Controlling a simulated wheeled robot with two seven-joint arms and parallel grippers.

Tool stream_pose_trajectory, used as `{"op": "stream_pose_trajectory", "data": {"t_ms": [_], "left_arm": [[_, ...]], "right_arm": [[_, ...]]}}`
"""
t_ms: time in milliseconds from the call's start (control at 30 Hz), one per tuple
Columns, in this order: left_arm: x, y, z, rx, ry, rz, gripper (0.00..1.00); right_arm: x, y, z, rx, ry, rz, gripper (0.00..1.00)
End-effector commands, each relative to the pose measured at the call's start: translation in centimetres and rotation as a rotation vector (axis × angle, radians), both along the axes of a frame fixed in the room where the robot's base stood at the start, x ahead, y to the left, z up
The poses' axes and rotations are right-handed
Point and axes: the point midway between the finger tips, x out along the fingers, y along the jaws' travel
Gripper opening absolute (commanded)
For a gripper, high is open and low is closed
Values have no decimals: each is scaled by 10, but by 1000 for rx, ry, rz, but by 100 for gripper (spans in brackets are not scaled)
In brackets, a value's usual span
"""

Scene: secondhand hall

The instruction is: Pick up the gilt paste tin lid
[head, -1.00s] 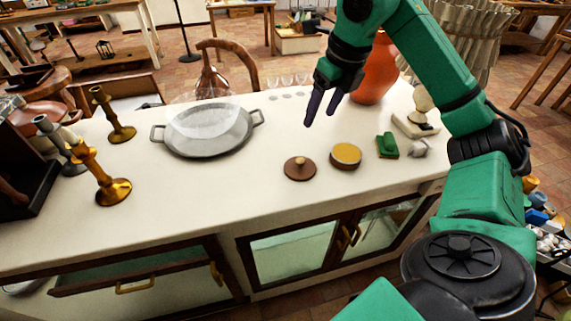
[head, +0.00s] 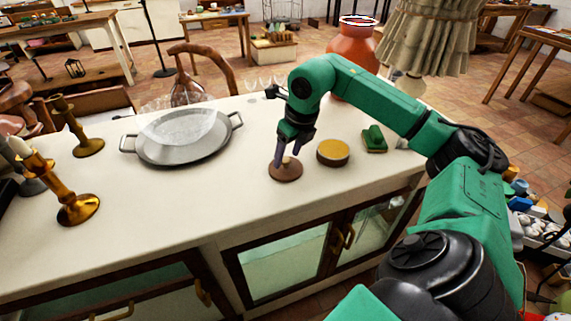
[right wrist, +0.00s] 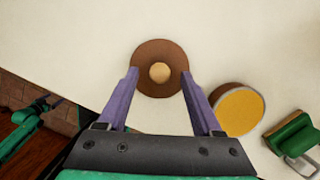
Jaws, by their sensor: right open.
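The gilt paste tin lid (head: 285,173), a flat brown disc with a pale round knob, lies on the white counter. It also shows in the right wrist view (right wrist: 160,52). My right gripper (head: 286,158) is open, pointing down at the lid. The open tin of yellow paste (head: 333,152) stands right of the lid. My left gripper (right wrist: 42,108) appears small in the right wrist view, its jaws unclear.
A green brush-like block (head: 374,138) lies right of the tin. An orange vase (head: 350,75) is behind my right arm.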

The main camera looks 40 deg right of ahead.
Motion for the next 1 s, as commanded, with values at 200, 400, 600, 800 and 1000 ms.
{"op": "stream_pose_trajectory", "data": {"t_ms": [200, 400, 600, 800, 1000], "left_arm": [[1, 0, 1, 0, -1, 0, 100], [1, 0, 1, 0, -1, -1, 100], [1, 0, 1, 0, -1, -1, 100], [0, 0, 1, -1, 0, -1, 100], [0, 0, 5, -1, 0, -1, 100]], "right_arm": [[4, 0, -12, 2, -2, 1, 67], [4, 1, -12, 2, -2, 1, 21], [4, 1, -12, 2, -2, 1, 0], [4, 1, -9, 2, -3, 1, 0], [5, 1, 20, 3, -9, 2, 0]]}}
